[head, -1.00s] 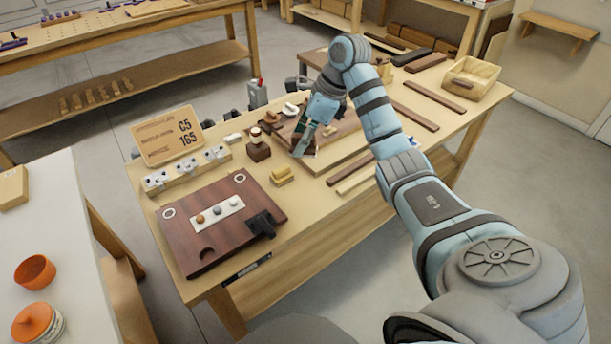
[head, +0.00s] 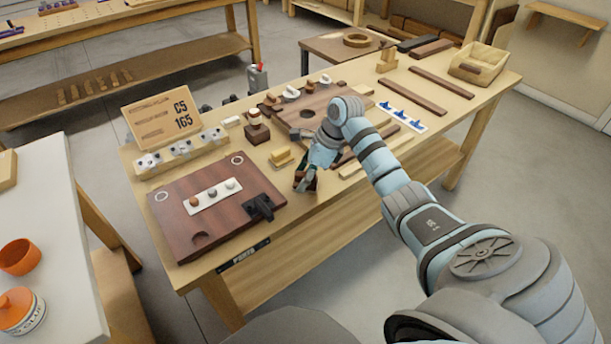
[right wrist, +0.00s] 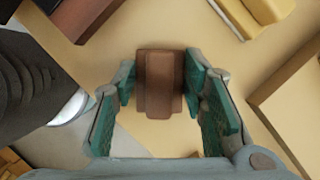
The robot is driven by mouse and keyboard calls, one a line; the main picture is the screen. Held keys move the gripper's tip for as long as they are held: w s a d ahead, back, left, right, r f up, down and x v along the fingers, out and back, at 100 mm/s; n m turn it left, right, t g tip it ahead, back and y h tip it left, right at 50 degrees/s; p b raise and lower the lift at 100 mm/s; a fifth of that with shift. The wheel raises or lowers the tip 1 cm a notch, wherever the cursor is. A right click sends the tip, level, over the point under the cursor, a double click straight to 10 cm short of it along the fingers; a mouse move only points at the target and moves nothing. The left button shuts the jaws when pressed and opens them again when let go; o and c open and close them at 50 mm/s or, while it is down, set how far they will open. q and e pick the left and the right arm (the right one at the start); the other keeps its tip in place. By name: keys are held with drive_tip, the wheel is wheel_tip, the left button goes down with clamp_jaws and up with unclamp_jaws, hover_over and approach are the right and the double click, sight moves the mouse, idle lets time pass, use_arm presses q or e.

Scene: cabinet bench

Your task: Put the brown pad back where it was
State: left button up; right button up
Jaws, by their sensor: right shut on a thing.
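My right gripper (head: 304,184) is low over the front part of the bench, between the dark red-brown panel and the pale wooden strips. In the right wrist view my right gripper (right wrist: 165,95) has its green-lined fingers closed on both sides of the brown pad (right wrist: 160,82), a small brown block with a raised middle. The light bench top shows beneath it; I cannot tell whether the pad touches it. In the head view the pad is mostly hidden by the fingers. My left gripper is not in view.
The dark panel (head: 230,214) with a black clamp lies left of the gripper. A yellow block (head: 281,157) sits just behind it. A brown board with a hole (head: 290,118) and a small dark stand (head: 256,132) are farther back. Pale strips (head: 352,168) lie to the right.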

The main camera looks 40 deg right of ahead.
drive_tip(key=o, duration=1)
drive_tip(key=shift+f, duration=0.1)
drive_tip(key=p+v, duration=0.2)
drive_tip(key=v, duration=1)
